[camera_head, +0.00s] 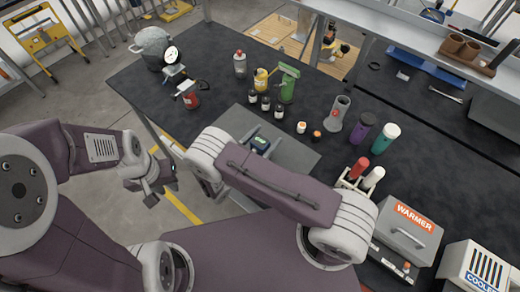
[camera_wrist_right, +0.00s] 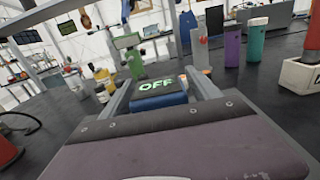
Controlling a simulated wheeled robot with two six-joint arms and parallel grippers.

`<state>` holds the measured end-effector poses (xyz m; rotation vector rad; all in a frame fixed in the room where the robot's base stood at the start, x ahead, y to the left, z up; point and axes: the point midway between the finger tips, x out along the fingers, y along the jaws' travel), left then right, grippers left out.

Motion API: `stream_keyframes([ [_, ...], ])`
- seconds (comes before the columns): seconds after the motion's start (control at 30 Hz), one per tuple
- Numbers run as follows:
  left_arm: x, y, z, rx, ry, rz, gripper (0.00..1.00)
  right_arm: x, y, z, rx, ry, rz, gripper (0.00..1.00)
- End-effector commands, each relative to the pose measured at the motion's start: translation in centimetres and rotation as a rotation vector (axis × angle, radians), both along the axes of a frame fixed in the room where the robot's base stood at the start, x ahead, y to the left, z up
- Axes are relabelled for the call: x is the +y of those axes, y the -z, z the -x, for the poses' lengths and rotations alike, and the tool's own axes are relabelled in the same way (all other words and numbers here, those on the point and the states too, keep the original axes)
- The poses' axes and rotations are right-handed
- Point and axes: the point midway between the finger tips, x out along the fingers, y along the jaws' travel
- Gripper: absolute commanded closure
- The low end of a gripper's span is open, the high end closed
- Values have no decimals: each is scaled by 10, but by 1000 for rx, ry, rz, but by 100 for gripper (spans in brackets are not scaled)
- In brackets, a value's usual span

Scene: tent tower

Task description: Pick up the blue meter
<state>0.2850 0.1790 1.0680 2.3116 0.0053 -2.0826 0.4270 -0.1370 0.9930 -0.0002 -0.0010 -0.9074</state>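In the head view the meter (camera_head: 260,144) shows as a small dark device over the grey mat. My right gripper (camera_wrist_right: 160,85) has one finger along each side of the meter, and both look to be touching it. In the head view the right gripper (camera_head: 261,142) is partly hidden by my own forearm. Whether the meter rests on the mat or hangs just above it cannot be told. My left gripper (camera_head: 160,178) is off the table's front edge, empty.
The dark table (camera_head: 210,65) holds the grey mat (camera_head: 230,119). Several small bottles (camera_head: 265,101) and a green stand (camera_head: 288,82) are behind the meter. A purple cup (camera_head: 362,128) and teal cup (camera_head: 385,138) stand right. The warmer (camera_head: 408,238) is at the right front.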

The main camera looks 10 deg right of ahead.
Motion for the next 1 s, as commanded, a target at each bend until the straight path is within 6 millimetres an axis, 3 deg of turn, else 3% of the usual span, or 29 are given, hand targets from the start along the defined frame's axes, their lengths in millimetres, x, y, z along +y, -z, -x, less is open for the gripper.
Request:
stream_keyframes([
  [0.03, 0, 0, 0, 0, 0, 0, 76, 0, 0, 0, 0, 0, 0, 47],
  [0.2, 0, 0, 0, 0, 0, 0, 76, 0, 0, 0, 0, 0, 0, 94],
  [0.23, 0, 0, 0, 0, 0, 0, 76, 0, 0, 0, 0, 0, 0, 100],
  [0.57, 0, 1, 0, 0, 0, 0, 76, 1, -6, 0, -2, 0, 0, 100],
  [0.77, 0, 7, 0, 0, 0, 0, 76, 1, -39, 0, -4, 0, -3, 100],
  [1.0, 0, 13, 0, 0, 0, 0, 76, -53, -73, 17, 1, 4, 2, 100],
])
